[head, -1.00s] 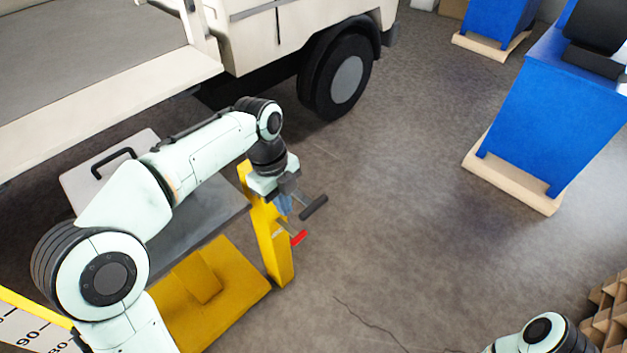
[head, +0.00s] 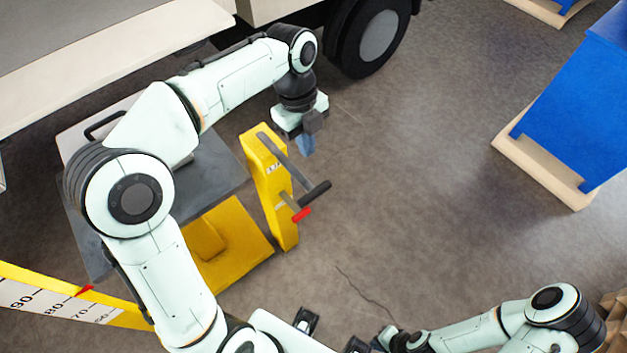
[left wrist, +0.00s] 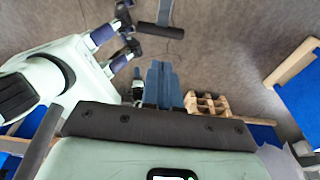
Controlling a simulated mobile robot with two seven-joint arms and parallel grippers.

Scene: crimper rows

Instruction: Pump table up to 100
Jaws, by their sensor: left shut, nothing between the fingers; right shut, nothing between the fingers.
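The lift table has a dark grey top (head: 215,165) and a yellow base (head: 225,240). Its yellow post (head: 268,190) carries a grey pump lever with a black grip (head: 315,193) and a smaller red-tipped lever (head: 301,214). A yellow-edged scale (head: 50,303) at lower left has a red pointer (head: 85,290) near the 80 and 70 marks. My left gripper (head: 306,146) is shut and empty, above and apart from the pump lever; its blue fingers show in the left wrist view (left wrist: 162,85). My right gripper (head: 384,338) is shut, low and partly hidden at the bottom.
A truck with a dark wheel (head: 375,38) stands behind the table. A blue cabinet (head: 585,115) on a pale wooden base is at right. A wooden pallet stack (left wrist: 207,103) shows in the left wrist view. The floor between post and cabinet is clear.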

